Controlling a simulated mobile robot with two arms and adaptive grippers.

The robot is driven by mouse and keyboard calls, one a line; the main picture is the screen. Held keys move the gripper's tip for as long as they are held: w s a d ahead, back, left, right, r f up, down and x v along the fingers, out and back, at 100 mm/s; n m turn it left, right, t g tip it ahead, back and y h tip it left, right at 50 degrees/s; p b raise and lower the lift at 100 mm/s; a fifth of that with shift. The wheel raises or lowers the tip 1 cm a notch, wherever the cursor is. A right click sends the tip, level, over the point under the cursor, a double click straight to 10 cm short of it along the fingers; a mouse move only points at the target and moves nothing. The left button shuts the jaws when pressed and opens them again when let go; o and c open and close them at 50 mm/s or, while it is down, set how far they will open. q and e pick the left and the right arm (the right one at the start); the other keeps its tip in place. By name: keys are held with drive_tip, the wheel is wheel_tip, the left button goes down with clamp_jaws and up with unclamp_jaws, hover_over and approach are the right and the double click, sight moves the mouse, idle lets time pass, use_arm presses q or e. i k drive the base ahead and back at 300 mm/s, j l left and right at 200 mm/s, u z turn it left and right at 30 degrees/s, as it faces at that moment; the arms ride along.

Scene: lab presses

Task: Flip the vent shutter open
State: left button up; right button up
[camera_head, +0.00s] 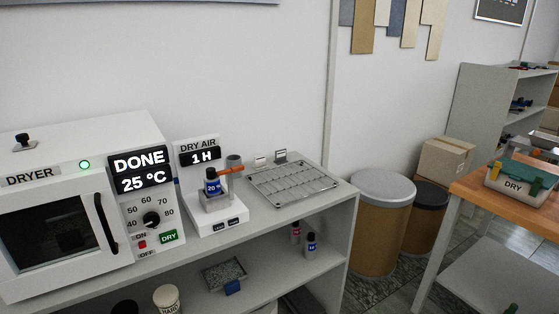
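The white dryer (75,200) stands at the left on the grey bench. Its display reads DONE and 25 °C, and a green light glows on its front. A small black knob-like fitting (25,142) sits on the dryer's top near the left edge. It looks like the vent shutter, but I cannot tell for certain or see how it is set. The dryer's door with its black handle (106,222) appears closed. Neither of my grippers is in view.
A dry-air stand (218,220) with a blue bottle (212,186) and orange lever is right of the dryer. A wire rack (292,184) lies further right. Bins, a carton (445,160) and a wooden table (515,195) fill the right. The dryer's top is otherwise clear.

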sight(23, 139)
drive_tip(key=u, duration=1.35)
drive_tip(key=j+z, duration=0.1)
drive_tip(key=z, duration=0.2)
